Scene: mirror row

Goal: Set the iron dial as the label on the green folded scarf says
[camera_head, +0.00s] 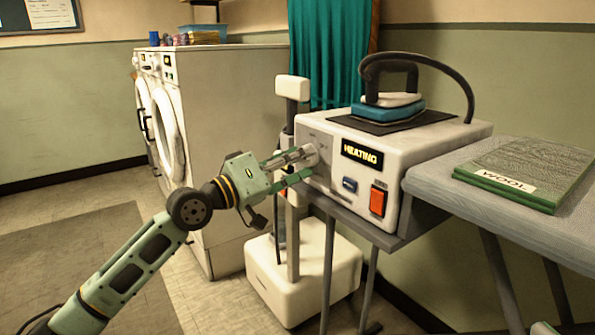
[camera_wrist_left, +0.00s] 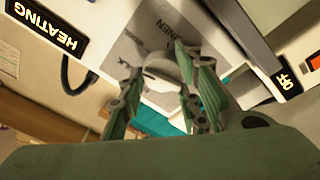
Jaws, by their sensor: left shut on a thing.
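The green folded scarf (camera_head: 530,170) lies on the ironing board at the right. Its white label (camera_head: 497,181) is upside down and appears to read WOOL. The iron dial (camera_head: 311,153) is a pale knob on the front of the white iron station (camera_head: 420,170). My left gripper (camera_head: 299,166) is shut on the dial, its fingers on either side of it. In the left wrist view the dial (camera_wrist_left: 163,70) sits between the fingers, with LINEN printed near it on a grey plate. My right gripper is not in view.
The blue iron (camera_head: 388,107) stands on top. The ironing board (camera_head: 500,219) is at the right, white washing machines (camera_head: 215,110) at the left.

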